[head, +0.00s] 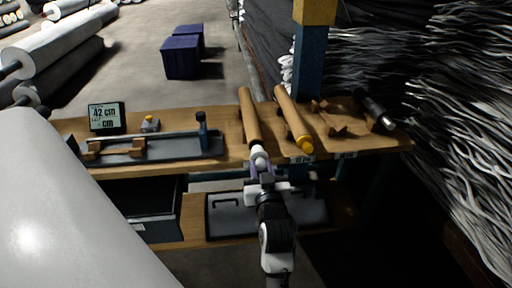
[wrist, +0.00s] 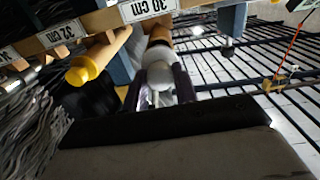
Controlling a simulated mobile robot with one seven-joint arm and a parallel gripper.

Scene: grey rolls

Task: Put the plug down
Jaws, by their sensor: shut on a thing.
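My gripper (head: 261,168) is at the front edge of the wooden bench, shut on a pale grey-white plug (head: 258,152). In the wrist view the plug (wrist: 158,72) sits between the dark fingers of my gripper (wrist: 158,92), its rounded end facing the camera. The plug is in line with the near end of a brown cardboard tube (head: 249,115), which also shows behind it in the wrist view (wrist: 159,37). I cannot tell whether the plug is inside the tube or only against it. A second tube (head: 289,112) to the right has a yellow plug (head: 306,145) in its near end.
The bench (head: 225,150) carries a display reading 42 cm (head: 105,117), a dark measuring fixture (head: 165,150) and a black roller (head: 375,110). A large white roll (head: 50,220) is at the left.

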